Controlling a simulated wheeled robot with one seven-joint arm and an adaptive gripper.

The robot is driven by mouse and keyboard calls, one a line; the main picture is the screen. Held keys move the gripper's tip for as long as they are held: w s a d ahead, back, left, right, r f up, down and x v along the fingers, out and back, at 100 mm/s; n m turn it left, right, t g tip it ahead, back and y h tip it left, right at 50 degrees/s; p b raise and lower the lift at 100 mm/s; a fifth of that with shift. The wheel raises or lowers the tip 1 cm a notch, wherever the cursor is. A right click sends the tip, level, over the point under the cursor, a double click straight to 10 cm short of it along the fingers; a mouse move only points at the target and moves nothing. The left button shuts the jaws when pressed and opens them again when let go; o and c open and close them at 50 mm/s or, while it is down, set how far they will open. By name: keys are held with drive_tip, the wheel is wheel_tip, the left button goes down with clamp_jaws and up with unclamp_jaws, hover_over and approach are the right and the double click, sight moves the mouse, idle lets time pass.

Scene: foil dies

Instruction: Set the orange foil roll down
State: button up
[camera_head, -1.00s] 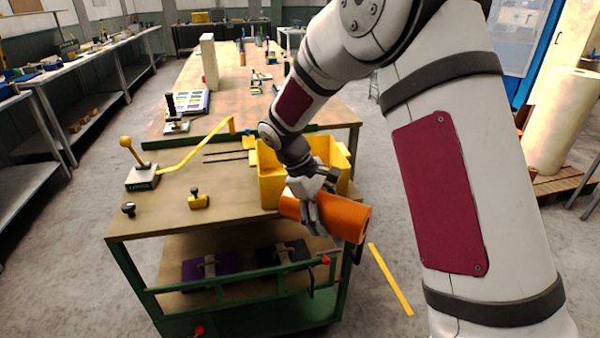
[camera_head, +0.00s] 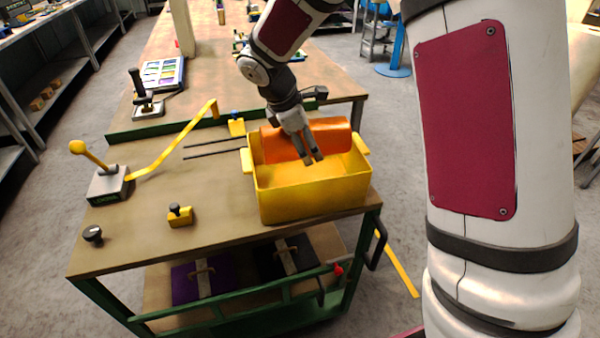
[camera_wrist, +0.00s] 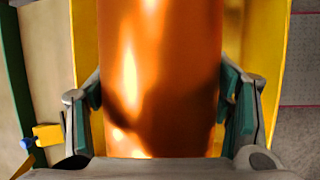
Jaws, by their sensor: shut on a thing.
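The orange foil roll (camera_head: 333,134) lies crosswise at the back part of the yellow bin (camera_head: 315,200), at about rim height. My gripper (camera_head: 308,150) reaches over it from above and is shut on it. In the wrist view the shiny orange roll (camera_wrist: 160,80) fills the space between my two fingers, with yellow bin wall (camera_wrist: 268,60) on both sides. The front part of the bin looks empty. I cannot tell whether the roll touches the bin's walls or floor.
The bin stands on a green-framed cart (camera_head: 230,240). A lever device (camera_head: 108,185) with a yellow arm, a small yellow block (camera_head: 180,216) and a black knob (camera_head: 92,235) are on its top left. Purple (camera_head: 188,285) and black cases lie on the lower shelf.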

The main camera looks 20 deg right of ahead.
sight(284, 137)
wheel_tip(284, 137, down, 10)
drive_tip(key=shift+r, duration=0.15)
idle(0.4)
drive_tip(key=o, duration=1.9)
drive_tip(key=v, duration=1.2)
drive_tip(key=shift+s, duration=0.1)
